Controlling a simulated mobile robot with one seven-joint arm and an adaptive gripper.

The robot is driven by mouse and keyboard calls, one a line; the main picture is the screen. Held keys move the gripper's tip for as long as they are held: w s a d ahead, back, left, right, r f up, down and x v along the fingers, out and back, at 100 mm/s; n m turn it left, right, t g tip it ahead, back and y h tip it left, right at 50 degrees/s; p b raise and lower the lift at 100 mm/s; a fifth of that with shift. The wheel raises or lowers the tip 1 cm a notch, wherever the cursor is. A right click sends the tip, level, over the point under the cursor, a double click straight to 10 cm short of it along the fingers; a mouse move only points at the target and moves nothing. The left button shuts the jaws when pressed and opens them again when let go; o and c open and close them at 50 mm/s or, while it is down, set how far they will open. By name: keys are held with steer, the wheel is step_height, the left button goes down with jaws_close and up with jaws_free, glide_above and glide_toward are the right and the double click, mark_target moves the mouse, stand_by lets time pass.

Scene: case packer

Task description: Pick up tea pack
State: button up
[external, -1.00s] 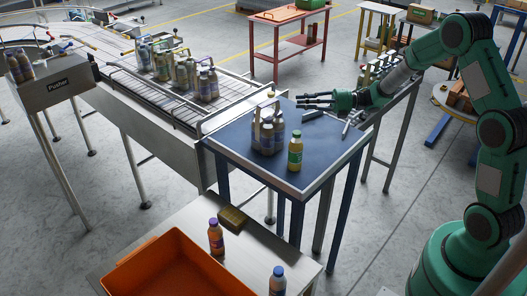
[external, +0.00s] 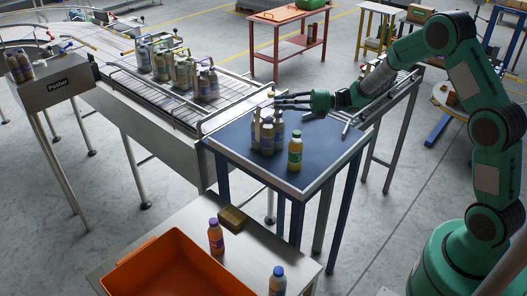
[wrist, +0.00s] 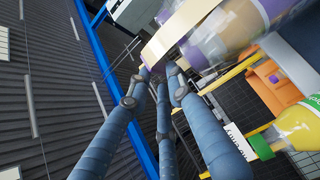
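The tea pack (external: 267,140) is a group of purple-and-tan bottles with a tall cream carrier handle. It stands upright on the blue table (external: 235,128). In the wrist view its cream handle (wrist: 185,32) and blurred bottles (wrist: 232,30) fill the upper right. My gripper (external: 278,101) is level above the table, reaching left, with its fingertips close to the top of the handle. In the wrist view the three blue-grey fingers (wrist: 158,78) are straight and spread, with nothing between them. I cannot tell whether a fingertip touches the handle.
A single yellow bottle with a green cap (external: 295,152) stands just right of the pack. A conveyor (external: 165,98) with more packs lies at the left. In front are an orange bin (external: 150,250) and loose bottles. The table's right part is clear.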

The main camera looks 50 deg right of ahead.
mark_target(268, 102)
stand_by(0.3)
steer(key=shift+p+x, duration=0.45)
steer(key=shift+x, duration=2.15)
jaws_close()
steer(key=shift+r, duration=0.15)
